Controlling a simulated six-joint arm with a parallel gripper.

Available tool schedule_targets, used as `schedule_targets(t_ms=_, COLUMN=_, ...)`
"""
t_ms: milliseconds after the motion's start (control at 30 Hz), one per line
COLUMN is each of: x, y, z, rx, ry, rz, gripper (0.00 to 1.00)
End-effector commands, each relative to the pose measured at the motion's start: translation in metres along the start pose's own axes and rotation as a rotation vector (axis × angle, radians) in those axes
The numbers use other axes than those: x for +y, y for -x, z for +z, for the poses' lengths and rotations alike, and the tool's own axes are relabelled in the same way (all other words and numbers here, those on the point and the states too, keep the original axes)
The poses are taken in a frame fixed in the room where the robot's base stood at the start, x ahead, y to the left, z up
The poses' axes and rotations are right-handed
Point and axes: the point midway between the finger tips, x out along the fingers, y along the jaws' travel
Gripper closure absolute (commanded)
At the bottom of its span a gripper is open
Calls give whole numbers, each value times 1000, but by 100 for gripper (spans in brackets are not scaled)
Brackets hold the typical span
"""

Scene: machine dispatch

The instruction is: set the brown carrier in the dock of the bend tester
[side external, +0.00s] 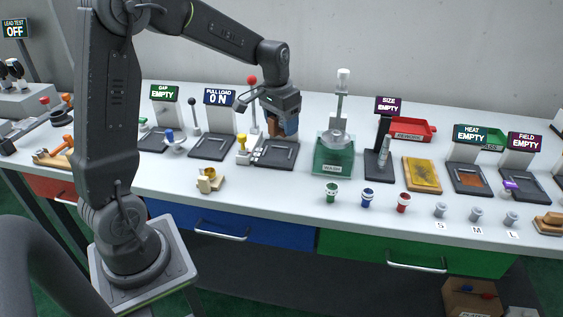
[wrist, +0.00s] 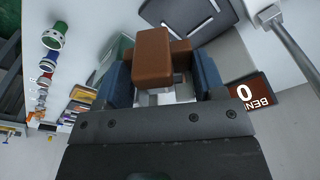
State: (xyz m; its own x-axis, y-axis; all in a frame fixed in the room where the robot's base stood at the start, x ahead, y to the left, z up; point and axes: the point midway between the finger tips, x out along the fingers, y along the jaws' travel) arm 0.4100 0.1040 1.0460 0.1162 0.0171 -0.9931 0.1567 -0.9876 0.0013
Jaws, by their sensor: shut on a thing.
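My gripper (side external: 282,130) is shut on the brown carrier (wrist: 152,58), which sits between its two blue fingers in the wrist view. In the side view a small brown part of the carrier (side external: 273,128) shows beside the fingers. The carrier is over the bend tester's dark dock plate (side external: 275,154), close above it; I cannot tell whether it touches. The dock plate (wrist: 205,14) also shows behind the carrier in the wrist view. The bend tester's sign (wrist: 258,92), red-brown with white letters, is partly visible there; in the side view my gripper hides it.
The pull load station's plate (side external: 212,147) lies just left of the dock, with a red-knobbed lever (side external: 252,100) behind. A yellow-topped piece (side external: 243,148) stands at the dock's left edge. The green wash station (side external: 334,156) stands to the right. The table in front of the dock is clear.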

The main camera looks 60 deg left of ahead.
Motion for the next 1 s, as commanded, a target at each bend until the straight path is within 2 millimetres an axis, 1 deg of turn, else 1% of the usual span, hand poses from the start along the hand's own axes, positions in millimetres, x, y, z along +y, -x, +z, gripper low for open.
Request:
schedule_targets(t_ms=33, x=-26, y=5, z=7, rx=3, ry=108, rz=-13, gripper=64)
schedule_targets(t_ms=100, x=-55, y=11, z=17, rx=3, ry=240, rz=-29, gripper=64)
schedule_targets(t_ms=200, x=-87, y=18, z=33, rx=3, ry=405, rz=-48, gripper=64)
schedule_targets(t_ms=300, x=-110, y=23, z=46, rx=5, ry=526, rz=-62, gripper=64)
schedule_targets(t_ms=400, x=-122, y=25, z=54, rx=5, ry=596, rz=-70, gripper=64)
schedule_targets(t_ms=467, x=-123, y=24, z=55, rx=4, ry=616, rz=-73, gripper=64)
schedule_targets(t_ms=567, x=-115, y=15, z=48, rx=2, ry=624, rz=-73, gripper=64)
schedule_targets(t_ms=833, x=-69, y=-25, z=14, rx=1, ry=618, rz=-73, gripper=64)
schedule_targets(t_ms=1000, x=-47, y=-44, z=-4, rx=4, ry=621, rz=-74, gripper=64)
